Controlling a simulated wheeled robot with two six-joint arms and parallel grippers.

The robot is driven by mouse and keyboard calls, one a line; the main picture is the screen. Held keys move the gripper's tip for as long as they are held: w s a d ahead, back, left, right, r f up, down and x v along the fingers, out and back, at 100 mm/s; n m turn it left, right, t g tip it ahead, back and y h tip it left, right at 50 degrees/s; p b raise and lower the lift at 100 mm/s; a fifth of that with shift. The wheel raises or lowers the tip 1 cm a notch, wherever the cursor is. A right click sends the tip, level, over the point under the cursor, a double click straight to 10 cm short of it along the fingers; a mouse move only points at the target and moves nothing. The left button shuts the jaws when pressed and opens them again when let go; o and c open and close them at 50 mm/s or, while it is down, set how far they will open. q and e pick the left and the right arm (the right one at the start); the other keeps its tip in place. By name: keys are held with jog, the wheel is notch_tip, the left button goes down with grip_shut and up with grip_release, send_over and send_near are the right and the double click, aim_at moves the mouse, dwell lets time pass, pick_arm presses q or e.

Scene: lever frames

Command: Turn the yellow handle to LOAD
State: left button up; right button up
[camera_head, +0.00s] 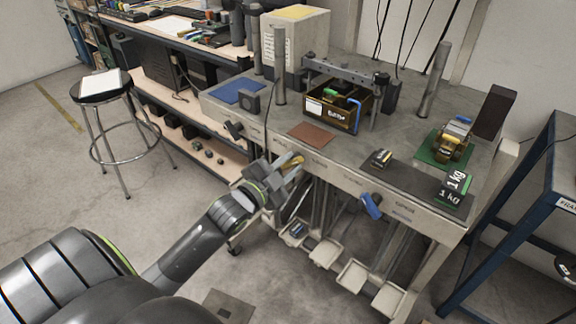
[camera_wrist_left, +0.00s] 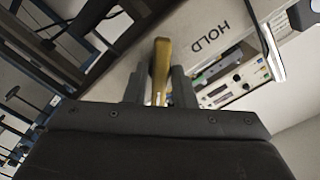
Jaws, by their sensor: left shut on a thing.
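The yellow handle (camera_head: 292,161) sticks out from the front face of the grey bench (camera_head: 400,217). My left gripper (camera_head: 285,172) is at the handle, shut on it. In the left wrist view the yellow handle (camera_wrist_left: 161,62) stands between the two grey fingers (camera_wrist_left: 158,92), and its tip points up in the picture. A HOLD label (camera_wrist_left: 208,38) shows on the pale panel to the right of the handle. I cannot read a LOAD label in either view. My right gripper is in neither view.
A dark handle (camera_head: 233,130) and a blue handle (camera_head: 371,205) sit on the same front face. Rods and pale pedals (camera_head: 325,252) lie below. A stool (camera_head: 103,88) stands at left, a blue frame (camera_head: 510,232) at right. Floor between stool and bench is open.

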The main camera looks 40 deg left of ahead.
pick_arm(q)
jog(key=o, duration=0.8)
